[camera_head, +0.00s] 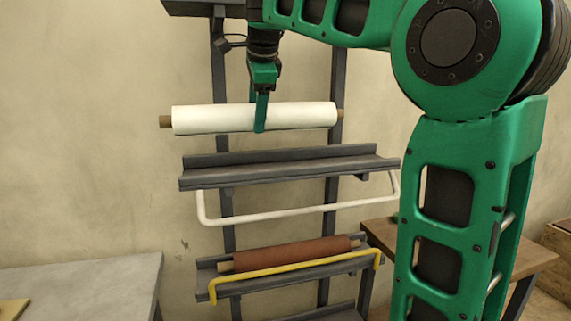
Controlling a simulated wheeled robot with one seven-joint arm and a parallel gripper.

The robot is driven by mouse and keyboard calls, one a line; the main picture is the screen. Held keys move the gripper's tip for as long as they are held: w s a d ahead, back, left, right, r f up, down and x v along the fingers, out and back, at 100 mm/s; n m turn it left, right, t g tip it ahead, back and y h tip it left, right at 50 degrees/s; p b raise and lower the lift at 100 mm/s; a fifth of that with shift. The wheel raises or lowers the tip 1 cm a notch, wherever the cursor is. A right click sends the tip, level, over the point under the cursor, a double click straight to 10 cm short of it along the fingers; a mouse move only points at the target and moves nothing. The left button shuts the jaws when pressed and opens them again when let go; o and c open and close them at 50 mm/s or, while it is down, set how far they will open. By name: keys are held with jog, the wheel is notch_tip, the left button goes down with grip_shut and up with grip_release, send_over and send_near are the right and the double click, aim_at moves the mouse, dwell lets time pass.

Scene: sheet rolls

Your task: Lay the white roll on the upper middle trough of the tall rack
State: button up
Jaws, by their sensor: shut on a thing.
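The white roll (208,119) has a brown core showing at both ends. It is held level in the air, apart from the trough below it. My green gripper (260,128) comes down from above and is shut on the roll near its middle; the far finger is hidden. The tall rack (219,75) has dark uprights and several grey troughs. Directly below the roll is an empty grey trough (290,170) with a white bar (290,213) in front of and below it.
A lower trough (205,281) holds a reddish-brown roll (290,254) behind a yellow bar (290,268). Another trough shows above, at the picture's top edge. A grey table (80,285) stands at left, a wooden table (520,262) at right. My arm fills the right side.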

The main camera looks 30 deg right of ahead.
aim_at(303, 117)
jog(key=shift+s+d+f, duration=0.2)
jog(key=shift+d+f, duration=2.5)
jog(key=shift+d, duration=0.2)
jog(key=shift+s+d+f, duration=0.15)
jog(key=shift+d+f, duration=2.55)
jog(key=shift+d, duration=0.15)
jog(key=shift+f, duration=0.2)
jog(key=o, duration=1.6)
jog(key=shift+c, duration=0.2)
jog(key=shift+s+r, duration=0.2)
jog(key=shift+r, duration=0.3)
jog(key=v, duration=1.1)
jog(key=shift+s+r, duration=0.1)
jog(key=s+a+f+n+g+y, duration=0.1)
jog(key=s+f+n+g, duration=0.2)
jog(key=s+f+n, duration=0.4)
jog(key=s+a+f+n+g+y, duration=0.1)
jog(key=s+f+n, duration=0.6)
jog(key=s+f, duration=1.6)
notch_tip(303, 117, down, 3)
jog(key=shift+s+a+f+n+g, duration=0.25)
jog(key=shift+a+n+g, duration=0.15)
jog(key=shift+a+g, duration=0.5)
